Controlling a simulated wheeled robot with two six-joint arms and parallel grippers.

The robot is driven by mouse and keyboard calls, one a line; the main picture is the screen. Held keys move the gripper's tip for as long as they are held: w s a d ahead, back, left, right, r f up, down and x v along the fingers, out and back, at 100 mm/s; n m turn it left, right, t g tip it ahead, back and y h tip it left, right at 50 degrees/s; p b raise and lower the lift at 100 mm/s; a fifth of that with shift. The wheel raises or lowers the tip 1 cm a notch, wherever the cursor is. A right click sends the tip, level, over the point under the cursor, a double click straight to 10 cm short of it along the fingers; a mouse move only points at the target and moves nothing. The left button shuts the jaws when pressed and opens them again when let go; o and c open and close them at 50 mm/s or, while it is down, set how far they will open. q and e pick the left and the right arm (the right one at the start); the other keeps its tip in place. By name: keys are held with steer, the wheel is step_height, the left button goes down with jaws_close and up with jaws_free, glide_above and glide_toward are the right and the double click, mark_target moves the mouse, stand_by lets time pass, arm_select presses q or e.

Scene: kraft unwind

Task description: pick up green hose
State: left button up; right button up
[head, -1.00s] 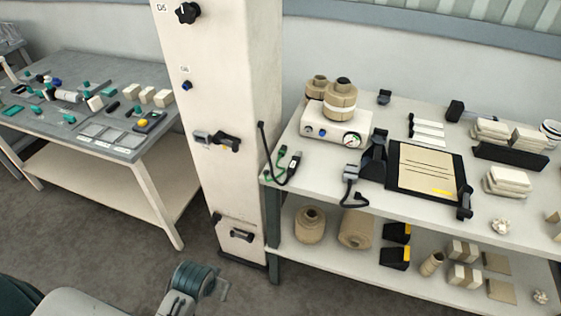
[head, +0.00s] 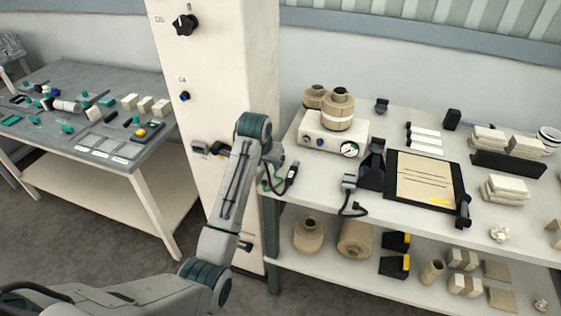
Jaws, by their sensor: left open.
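The green hose (head: 267,185) is a small thin loop at the left front corner of the right-hand table, partly hidden by my left arm. My left gripper (head: 273,173) points down over this corner, open. It is at the hose, with the dark connector-like piece (head: 291,176) just to its right. I cannot tell whether the hose lies between the fingers or touches them. My right gripper is not in view.
A cream column (head: 225,75) with knobs stands left of the table (head: 325,168). A white box with a gauge (head: 333,137) bears brown spools. A black-framed board (head: 424,178) lies to the right. The lower shelf (head: 335,255) holds spools.

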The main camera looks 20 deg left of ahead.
arm_select(q)
steer(key=w+d+r, duration=0.1)
steer(key=w+r, duration=0.3)
steer(key=x, duration=0.2)
steer(key=p+x, duration=0.1)
steer(key=x, duration=0.1)
steer(key=shift+w+d+f, duration=0.1)
steer(key=shift+w+f, duration=0.2)
steer(key=shift+w, duration=0.1)
steer(key=shift+w+f+p, duration=0.25)
steer(key=shift+f+p, duration=0.2)
steer(key=shift+p, duration=0.05)
steer(key=p+x, duration=0.1)
steer(key=x, duration=0.2)
steer(key=shift+w+d, duration=0.1)
steer(key=shift+w+f, duration=0.25)
steer(key=shift+f, duration=0.45)
steer(key=shift+c, duration=0.4)
jaws_close()
